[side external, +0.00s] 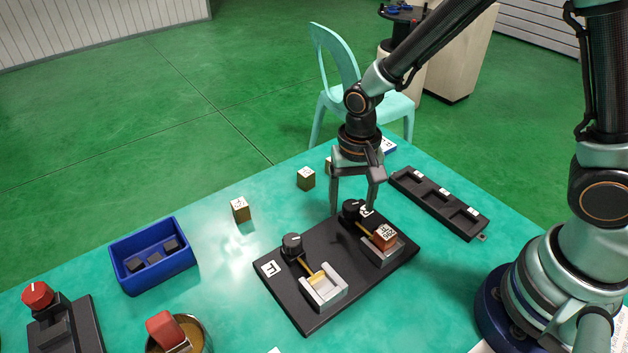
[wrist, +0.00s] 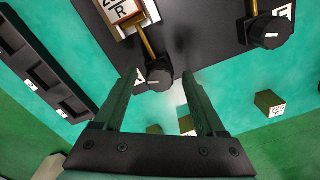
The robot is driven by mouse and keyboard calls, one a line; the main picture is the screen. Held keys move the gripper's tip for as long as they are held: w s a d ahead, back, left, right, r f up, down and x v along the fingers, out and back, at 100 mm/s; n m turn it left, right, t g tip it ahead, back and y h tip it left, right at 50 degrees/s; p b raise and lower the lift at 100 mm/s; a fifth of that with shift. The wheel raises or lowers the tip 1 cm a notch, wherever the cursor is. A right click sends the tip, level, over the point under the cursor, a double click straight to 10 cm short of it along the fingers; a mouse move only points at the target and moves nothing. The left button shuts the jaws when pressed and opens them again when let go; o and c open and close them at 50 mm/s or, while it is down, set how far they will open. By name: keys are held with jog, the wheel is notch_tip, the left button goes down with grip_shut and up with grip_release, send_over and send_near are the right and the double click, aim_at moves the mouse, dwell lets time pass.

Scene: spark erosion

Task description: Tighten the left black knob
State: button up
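The left black knob (side external: 292,245) stands on the black plate (side external: 300,318) near the L label; it also shows in the wrist view (wrist: 268,31). A brass rod runs from it to the left grey vise (side external: 325,293), which holds no block. The right black knob (side external: 351,208) stands near the R label, and in the wrist view (wrist: 157,79) it lies between my fingers. My gripper (side external: 353,211) is open and points down at the right knob, with fingers on either side; contact is not clear. The right vise (side external: 383,255) holds a copper block (side external: 385,236).
A blue bin (side external: 152,282) with dark blocks stands at the left. Small brass blocks (side external: 240,209) lie behind the plate. A black slotted rack (side external: 438,203) is at the right. A red-knobbed device (side external: 38,296) and a round cup (side external: 190,331) are at the front left.

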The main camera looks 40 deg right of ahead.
aim_at(355, 204)
notch_tip(355, 204, up, 12)
dwell(0.7)
jog(key=shift+r, duration=0.1)
jog(key=s+d+r+n+t, duration=0.5)
jog(key=d+r, duration=0.3)
jog(key=d, duration=0.2)
jog(key=shift+d+n+t, duration=0.15)
jog(key=shift+n+t, duration=0.15)
jog(key=shift+n, duration=0.2)
dwell(0.6)
